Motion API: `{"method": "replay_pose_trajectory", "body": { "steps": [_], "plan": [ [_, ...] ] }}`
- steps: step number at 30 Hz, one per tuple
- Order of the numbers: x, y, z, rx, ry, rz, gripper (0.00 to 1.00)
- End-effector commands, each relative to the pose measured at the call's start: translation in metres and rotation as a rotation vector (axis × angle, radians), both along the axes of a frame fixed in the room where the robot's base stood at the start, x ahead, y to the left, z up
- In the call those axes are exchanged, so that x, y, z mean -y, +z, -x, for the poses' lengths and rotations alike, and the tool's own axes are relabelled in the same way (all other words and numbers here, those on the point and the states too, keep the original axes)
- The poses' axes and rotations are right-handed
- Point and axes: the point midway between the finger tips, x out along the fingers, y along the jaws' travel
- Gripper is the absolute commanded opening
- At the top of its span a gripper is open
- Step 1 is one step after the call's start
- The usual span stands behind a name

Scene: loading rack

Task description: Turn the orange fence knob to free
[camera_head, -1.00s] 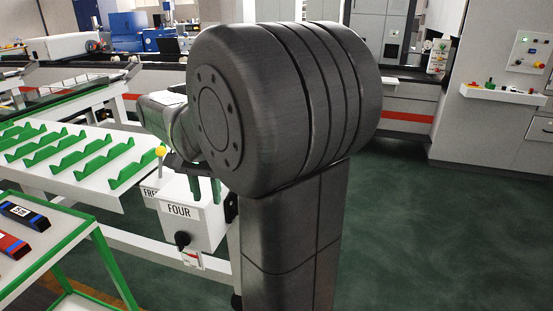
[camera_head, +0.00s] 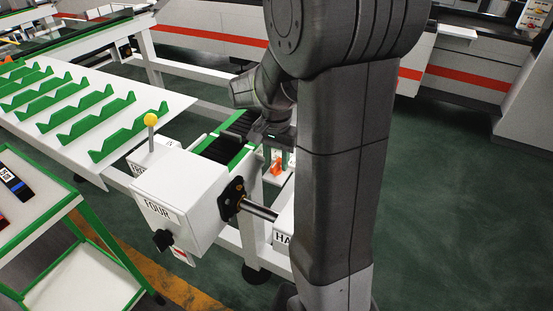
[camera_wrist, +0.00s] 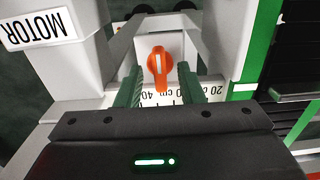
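The orange knob (camera_wrist: 157,62) with a white line on its face sits on a white panel in the upper middle of the wrist view. Its narrow tip points down in that picture. It also shows as a small orange piece (camera_head: 277,169) below the wrist in the head view. My gripper (camera_wrist: 160,78) is open, with one green finger on each side of the knob's lower tip. I see gaps between the fingers and the knob; I cannot tell its depth between them. A printed scale with cm marks lies beneath the fingers. Any "free" mark is not readable.
A box labelled FOUR (camera_head: 178,205) with a black knob and a yellow-topped lever (camera_head: 151,119) stands left of my arm. A MOTOR housing (camera_wrist: 62,55) is close on the left in the wrist view. A rack with green notched strips (camera_head: 85,115) lies further left.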

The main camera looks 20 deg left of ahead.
Motion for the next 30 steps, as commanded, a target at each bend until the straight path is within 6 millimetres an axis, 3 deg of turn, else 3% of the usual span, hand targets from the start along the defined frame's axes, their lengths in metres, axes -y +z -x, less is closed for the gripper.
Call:
{"method": "replay_pose_trajectory", "body": {
  "steps": [10,15,30],
  "plan": [
    [-0.0001,-0.0043,-0.0001,0.000,0.000,0.000,0.35],
    [0.0000,-0.0041,-0.0001,0.000,0.000,0.000,0.01],
    [-0.0002,-0.0034,-0.0003,0.000,0.088,0.000,0.00]
  ]
}}
